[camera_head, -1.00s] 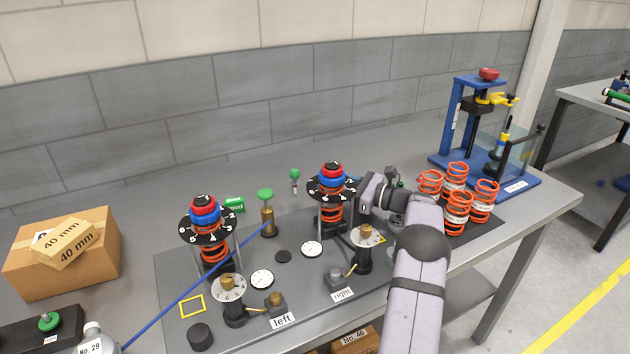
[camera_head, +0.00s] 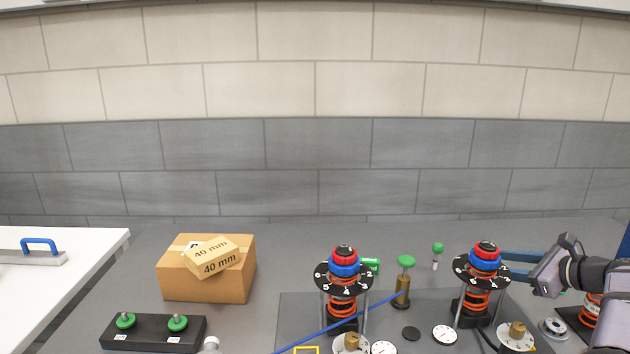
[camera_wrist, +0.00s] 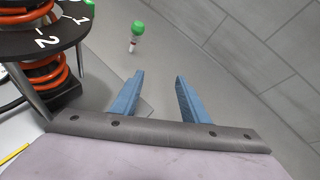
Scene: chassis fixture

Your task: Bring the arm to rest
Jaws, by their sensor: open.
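My gripper (camera_head: 508,263) is at the right in the head view, its blue fingers pointing left just behind the right spring station (camera_head: 482,280). In the wrist view my gripper (camera_wrist: 159,82) has its two blue fingers apart with nothing between them. The right station's black numbered disc and orange spring (camera_wrist: 45,72) stand at the left there, close beside the gripper. Part of my arm runs off the right edge of the head view.
A green-topped pin (camera_wrist: 136,35) stands beyond the fingers. A left spring station (camera_head: 343,290), brass post with green knob (camera_head: 403,285) and dials share the plate (camera_head: 300,325). A carton (camera_head: 205,283) and black block (camera_head: 150,335) stand left. Bare bench lies between carton and left station.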

